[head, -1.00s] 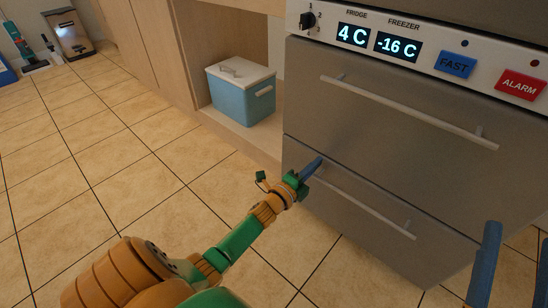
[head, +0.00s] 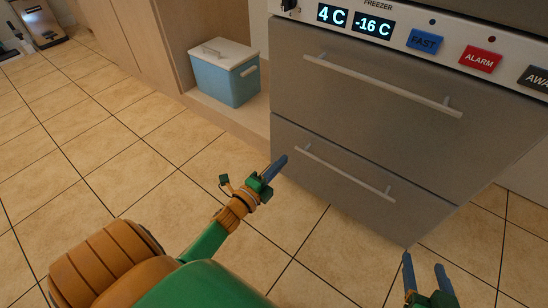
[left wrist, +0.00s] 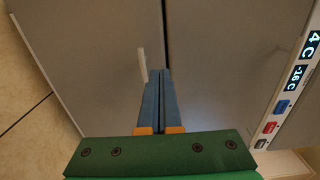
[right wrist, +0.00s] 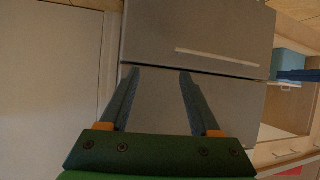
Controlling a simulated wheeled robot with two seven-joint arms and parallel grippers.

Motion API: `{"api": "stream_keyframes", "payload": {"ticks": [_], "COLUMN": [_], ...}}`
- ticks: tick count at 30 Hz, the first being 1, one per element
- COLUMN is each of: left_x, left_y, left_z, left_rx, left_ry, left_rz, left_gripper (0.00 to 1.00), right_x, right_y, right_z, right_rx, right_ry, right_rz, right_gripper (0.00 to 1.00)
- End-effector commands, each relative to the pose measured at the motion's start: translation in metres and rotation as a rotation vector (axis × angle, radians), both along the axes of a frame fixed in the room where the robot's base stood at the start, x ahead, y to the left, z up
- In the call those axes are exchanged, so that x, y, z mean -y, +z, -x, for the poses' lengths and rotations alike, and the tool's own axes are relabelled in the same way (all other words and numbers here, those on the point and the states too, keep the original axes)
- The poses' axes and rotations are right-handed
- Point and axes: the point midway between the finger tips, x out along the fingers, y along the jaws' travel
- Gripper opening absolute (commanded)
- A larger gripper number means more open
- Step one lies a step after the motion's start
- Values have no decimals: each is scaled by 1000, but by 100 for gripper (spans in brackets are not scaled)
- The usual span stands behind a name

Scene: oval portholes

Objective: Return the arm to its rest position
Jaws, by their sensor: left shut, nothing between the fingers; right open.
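My left gripper (head: 280,163) has green and orange links and blue fingers. It is shut and empty, in front of the lower drawer near the left end of its handle (head: 345,172); I cannot tell from the head view whether it touches. In the left wrist view its fingers (left wrist: 160,75) lie together, pointing at the grey drawer fronts. My right gripper (head: 425,262) is at the bottom right of the head view. Its two blue fingers are apart with nothing between them. In the right wrist view the open fingers (right wrist: 160,75) point at the grey drawers.
The grey fridge-freezer has an upper drawer (head: 350,110) and a lower drawer (head: 340,205), both shut. Its panel shows 4 C and -16 C above. A blue cooler box (head: 226,80) with a white lid stands in an open cabinet niche. The tiled floor (head: 110,160) at left is clear.

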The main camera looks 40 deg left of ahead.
Motion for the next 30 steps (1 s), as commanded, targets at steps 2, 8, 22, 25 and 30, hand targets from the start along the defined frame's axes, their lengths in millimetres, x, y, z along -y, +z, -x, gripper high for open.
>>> {"api": "stream_keyframes", "payload": {"ticks": [2, 8, 22, 25, 30], "left_x": [-1, -1, 17, 41, 88], "left_y": [1, 0, -68, -90, -101], "left_z": [10, 25, 78, 118, 196], "left_rx": [-2, 0, -548, -752, -1067], "left_ry": [1, 1, 391, 563, 860], "left_rz": [1, 1, 697, 912, 1150], "left_gripper": [0, 0, 0, 0, 0], "right_x": [5, 12, 24, 29, 37], "right_y": [-14, -38, -104, -124, -150], "right_z": [11, 32, 71, 89, 119], "right_rx": [-97, -252, -563, -663, -810], "right_ry": [-7, -18, -34, -40, -50], "right_rz": [19, 48, 104, 122, 146], "right_gripper": [63, 63, 63, 63, 63]}}
